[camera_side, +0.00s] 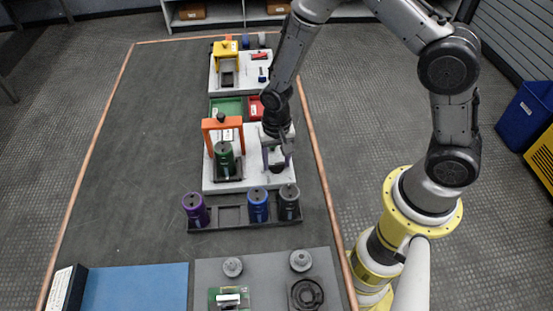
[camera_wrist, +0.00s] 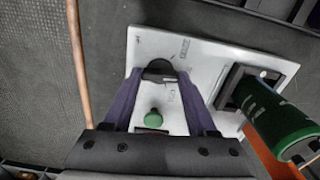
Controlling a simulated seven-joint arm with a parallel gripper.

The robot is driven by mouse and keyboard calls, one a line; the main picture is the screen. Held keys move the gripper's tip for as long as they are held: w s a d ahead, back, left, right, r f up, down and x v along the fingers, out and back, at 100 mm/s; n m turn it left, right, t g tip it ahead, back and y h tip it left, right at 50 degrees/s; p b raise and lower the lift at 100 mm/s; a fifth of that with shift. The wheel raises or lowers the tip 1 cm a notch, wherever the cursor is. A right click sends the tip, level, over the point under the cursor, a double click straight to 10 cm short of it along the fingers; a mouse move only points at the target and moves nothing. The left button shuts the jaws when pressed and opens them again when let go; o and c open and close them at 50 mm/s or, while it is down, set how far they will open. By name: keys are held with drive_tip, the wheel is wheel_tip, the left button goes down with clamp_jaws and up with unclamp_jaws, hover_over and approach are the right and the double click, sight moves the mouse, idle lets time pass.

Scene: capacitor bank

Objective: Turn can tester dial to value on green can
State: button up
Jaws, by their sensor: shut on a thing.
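The green can (camera_side: 224,161) stands in the orange-framed can tester (camera_side: 208,140) on a white board (camera_side: 247,182). In the wrist view the green can (camera_wrist: 280,118) is at the right, with pale marks too small to read. The black dial (camera_wrist: 158,69) is on the white board near its left end in the wrist view. My gripper (camera_wrist: 160,76), with purple fingers, is shut on the dial, one fingertip on each side. In the side view my gripper (camera_side: 277,158) points down at the board right of the can. The dial's setting cannot be read.
A green round knob (camera_wrist: 153,117) lies between my fingers on the board. A rack (camera_side: 230,216) in front holds purple (camera_side: 195,208), blue (camera_side: 258,204) and dark grey (camera_side: 289,202) cans, with an empty slot. Green (camera_side: 226,108) and red (camera_side: 256,106) trays and a yellow-framed station (camera_side: 225,50) are behind.

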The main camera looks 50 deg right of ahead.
sight(277, 163)
drive_tip(key=shift+m, duration=0.5)
drive_tip(key=o, duration=1.4)
drive_tip(key=shift+c, duration=0.2)
drive_tip(key=shift+r, duration=0.15)
wheel_tip(277, 163, up, 14)
drive_tip(key=shift+f, duration=0.2)
drive_tip(key=shift+d, duration=0.1)
